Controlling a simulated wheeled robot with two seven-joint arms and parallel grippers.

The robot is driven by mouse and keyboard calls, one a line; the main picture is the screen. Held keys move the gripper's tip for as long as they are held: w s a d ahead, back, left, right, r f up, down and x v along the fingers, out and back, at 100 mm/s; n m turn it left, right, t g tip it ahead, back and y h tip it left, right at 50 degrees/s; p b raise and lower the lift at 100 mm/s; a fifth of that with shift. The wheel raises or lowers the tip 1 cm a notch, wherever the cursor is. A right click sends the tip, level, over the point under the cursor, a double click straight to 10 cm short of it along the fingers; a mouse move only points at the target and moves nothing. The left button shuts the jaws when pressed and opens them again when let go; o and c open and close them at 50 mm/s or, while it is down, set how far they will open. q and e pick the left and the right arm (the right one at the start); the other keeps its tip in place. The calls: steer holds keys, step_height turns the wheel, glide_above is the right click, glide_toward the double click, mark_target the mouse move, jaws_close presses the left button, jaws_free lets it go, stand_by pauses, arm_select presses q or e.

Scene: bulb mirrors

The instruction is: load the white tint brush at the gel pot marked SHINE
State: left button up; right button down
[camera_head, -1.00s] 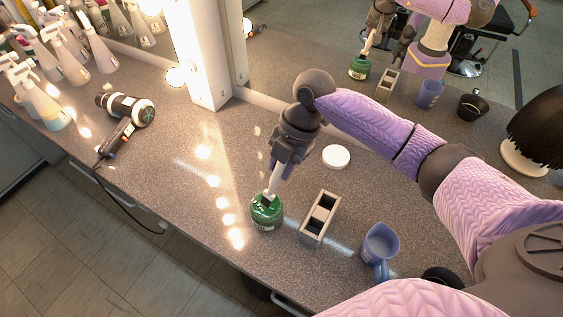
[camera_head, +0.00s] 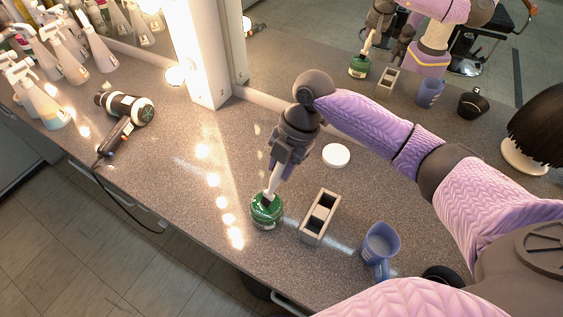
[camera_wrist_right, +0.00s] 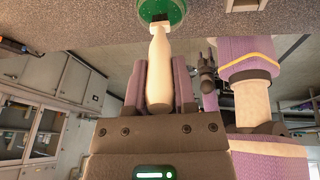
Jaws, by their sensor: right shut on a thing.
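The green gel pot (camera_head: 266,215) stands open near the counter's front edge. A pale label shows on its side, too small to read. My right gripper (camera_head: 280,170) is above the pot, shut on the white tint brush (camera_head: 271,186). The brush points down, slightly tilted, with its dark bristles at the pot's mouth; how deep they reach is hard to tell. In the right wrist view, the pale brush handle (camera_wrist_right: 159,75) lies between the fingers and its dark end overlaps the green pot (camera_wrist_right: 163,12). My left gripper is not in view.
A grey two-slot holder (camera_head: 320,217) stands right of the pot, with a blue mug (camera_head: 380,245) beyond it. A white round lid (camera_head: 336,155) lies behind. A hair dryer (camera_head: 125,115) and spray bottles (camera_head: 45,100) are left. The mirror repeats the scene.

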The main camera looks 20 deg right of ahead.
steer(key=shift+f, duration=0.2)
stand_by(0.5)
stand_by(0.3)
stand_by(0.5)
steer(key=shift+r+p, duration=0.4)
steer(key=shift+p, duration=0.15)
step_height(320, 180, up, 6)
steer(key=p, duration=0.6)
steer(key=shift+r, duration=0.2)
steer(key=shift+f, duration=0.1)
